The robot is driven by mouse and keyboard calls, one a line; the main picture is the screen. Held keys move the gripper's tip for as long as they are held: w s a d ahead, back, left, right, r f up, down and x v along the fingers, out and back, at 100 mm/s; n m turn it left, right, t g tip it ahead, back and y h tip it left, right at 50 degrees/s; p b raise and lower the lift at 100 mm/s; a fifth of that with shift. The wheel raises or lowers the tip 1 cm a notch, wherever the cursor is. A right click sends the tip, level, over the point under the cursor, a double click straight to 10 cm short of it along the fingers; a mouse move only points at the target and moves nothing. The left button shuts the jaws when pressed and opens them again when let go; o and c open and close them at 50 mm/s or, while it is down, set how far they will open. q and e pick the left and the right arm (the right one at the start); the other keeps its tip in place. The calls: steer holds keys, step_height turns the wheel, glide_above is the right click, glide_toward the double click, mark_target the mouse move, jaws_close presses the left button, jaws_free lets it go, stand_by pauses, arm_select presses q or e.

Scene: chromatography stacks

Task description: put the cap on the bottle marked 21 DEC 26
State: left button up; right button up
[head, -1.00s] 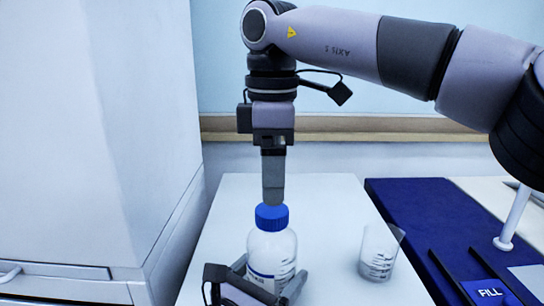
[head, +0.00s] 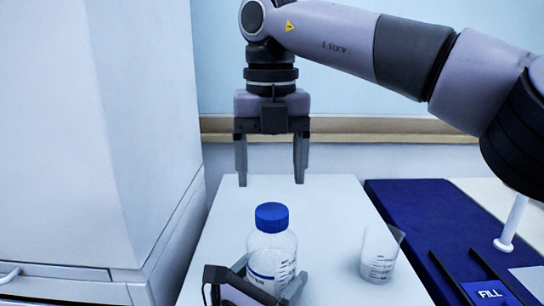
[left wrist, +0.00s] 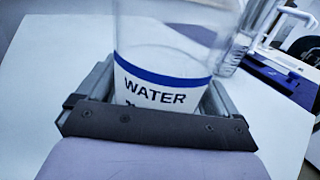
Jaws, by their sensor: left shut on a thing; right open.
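A clear bottle (head: 272,257) with a blue cap (head: 272,217) on its neck stands upright on the white table. In the left wrist view the bottle (left wrist: 170,45) has a label with a blue band and the word WATER; the line below is mostly hidden, and no date can be read. My left gripper (head: 258,288) is shut around the lower part of the bottle; its fingers also show in the left wrist view (left wrist: 150,115). My right gripper (head: 271,180) is open and empty, pointing down above and behind the cap, apart from it.
A clear graduated beaker (head: 379,252) stands to the right of the bottle on the white table (head: 330,205). A white cabinet (head: 95,130) stands at the left.

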mark_target(272, 210)
steer(key=n, duration=0.6)
steer(key=shift+r, duration=0.15)
steer(key=n, duration=0.6)
steer(key=shift+r+n, duration=0.15)
steer(key=shift+n, duration=0.15)
steer(key=n, duration=0.6)
steer(key=shift+r, duration=0.15)
steer(key=n, duration=0.7)
steer(key=shift+r, duration=0.15)
steer(key=shift+f, duration=4.05)
